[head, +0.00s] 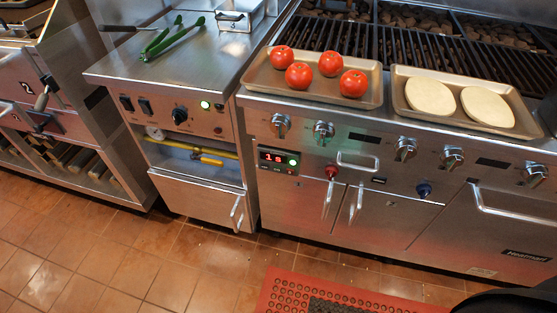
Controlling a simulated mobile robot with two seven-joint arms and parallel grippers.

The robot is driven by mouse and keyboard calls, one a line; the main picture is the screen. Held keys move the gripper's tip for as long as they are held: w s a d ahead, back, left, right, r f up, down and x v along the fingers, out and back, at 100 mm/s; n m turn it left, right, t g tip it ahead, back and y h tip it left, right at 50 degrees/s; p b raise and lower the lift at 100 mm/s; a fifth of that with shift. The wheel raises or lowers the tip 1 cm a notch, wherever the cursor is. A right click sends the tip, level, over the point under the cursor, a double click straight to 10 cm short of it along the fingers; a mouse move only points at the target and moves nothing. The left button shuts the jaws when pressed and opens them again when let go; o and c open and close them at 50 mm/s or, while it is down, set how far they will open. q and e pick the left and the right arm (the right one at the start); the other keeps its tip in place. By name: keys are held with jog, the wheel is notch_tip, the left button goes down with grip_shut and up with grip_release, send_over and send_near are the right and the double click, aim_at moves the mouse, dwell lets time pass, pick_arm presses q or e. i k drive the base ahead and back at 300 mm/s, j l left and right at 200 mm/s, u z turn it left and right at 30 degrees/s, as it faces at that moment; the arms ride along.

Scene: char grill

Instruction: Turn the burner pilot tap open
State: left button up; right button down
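A yellow pipe (180,145) runs across an open recess in the left cabinet, below its control panel. A yellow lever-like handle (208,161) sits just under the pipe; it looks like a tap, but its exact setting is too small to tell. A red knob (332,172) and a blue knob (424,190) are on the grill front to the right; I cannot tell for sure which part is the burner pilot tap. Neither of my grippers is in view.
Above the grill front, a tray (262,82) holds several tomatoes and another tray (401,92) holds two pale flat rounds. Green tongs (172,38) lie on the left counter. Door handles (236,214) stick out below. The tiled floor (130,260) is clear, with a red mat (283,290) in front.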

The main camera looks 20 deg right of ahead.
aim_at(424, 190)
jog(key=z, duration=1.15)
jog(key=k+l, duration=0.05)
jog(key=l, duration=0.05)
